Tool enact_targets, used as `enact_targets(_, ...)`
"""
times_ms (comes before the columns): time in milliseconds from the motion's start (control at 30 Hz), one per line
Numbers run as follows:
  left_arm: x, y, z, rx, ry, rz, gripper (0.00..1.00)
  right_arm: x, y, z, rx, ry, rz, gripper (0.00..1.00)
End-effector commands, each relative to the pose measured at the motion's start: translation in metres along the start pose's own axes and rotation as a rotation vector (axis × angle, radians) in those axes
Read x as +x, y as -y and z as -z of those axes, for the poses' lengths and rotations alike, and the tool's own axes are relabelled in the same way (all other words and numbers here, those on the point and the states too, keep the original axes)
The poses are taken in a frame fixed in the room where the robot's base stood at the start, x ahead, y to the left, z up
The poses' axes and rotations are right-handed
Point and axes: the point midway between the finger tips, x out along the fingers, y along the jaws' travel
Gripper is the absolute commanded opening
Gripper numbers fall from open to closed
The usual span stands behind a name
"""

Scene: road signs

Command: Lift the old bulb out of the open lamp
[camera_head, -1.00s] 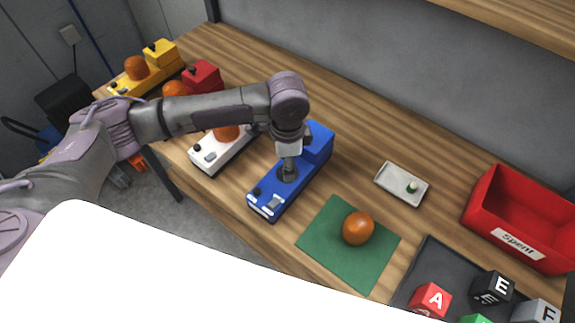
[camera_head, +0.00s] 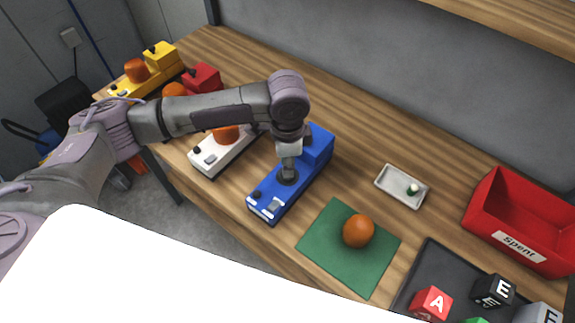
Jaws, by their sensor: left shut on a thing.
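The open lamp is the blue unit (camera_head: 318,148) in the middle of the bench, with a dark round socket on top and no orange dome on it. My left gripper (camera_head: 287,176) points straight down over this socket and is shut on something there. The old bulb is hidden by the fingers and the socket, so I cannot tell whether it is still seated. An orange dome (camera_head: 358,231) rests on a green mat (camera_head: 335,262) to the right of the lamp. My right gripper is not in view.
A red bin labelled "Spent" (camera_head: 480,222) stands at the right. A dark tray (camera_head: 432,262) with lettered cubes is at the lower right. White (camera_head: 207,160), red (camera_head: 204,76) and yellow (camera_head: 158,54) lamps stand left.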

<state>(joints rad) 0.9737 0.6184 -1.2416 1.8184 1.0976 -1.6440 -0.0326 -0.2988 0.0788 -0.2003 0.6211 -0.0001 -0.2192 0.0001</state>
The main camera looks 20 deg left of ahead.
Motion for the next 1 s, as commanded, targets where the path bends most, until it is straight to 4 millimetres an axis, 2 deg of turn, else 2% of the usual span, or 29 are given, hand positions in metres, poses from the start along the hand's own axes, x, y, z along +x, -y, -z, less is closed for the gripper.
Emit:
enact_targets(200, -0.033, 0.000, 0.001, 0.001, -0.004, 0.004, 0.05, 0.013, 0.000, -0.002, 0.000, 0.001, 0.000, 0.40)
enact_targets(500, -0.072, -0.064, 0.036, 0.009, -0.005, 0.002, 0.05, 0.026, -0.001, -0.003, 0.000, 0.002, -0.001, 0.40)
enact_targets(600, -0.084, -0.079, 0.044, 0.006, -0.005, 0.001, 0.05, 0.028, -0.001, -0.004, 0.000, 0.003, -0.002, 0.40)
enact_targets(800, -0.097, -0.098, 0.053, 0.002, -0.002, 0.000, 0.05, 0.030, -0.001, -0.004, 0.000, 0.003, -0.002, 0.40)
enact_targets(1000, -0.101, -0.103, 0.056, -0.001, -0.001, 0.000, 0.05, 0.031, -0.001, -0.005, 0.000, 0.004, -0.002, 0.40)
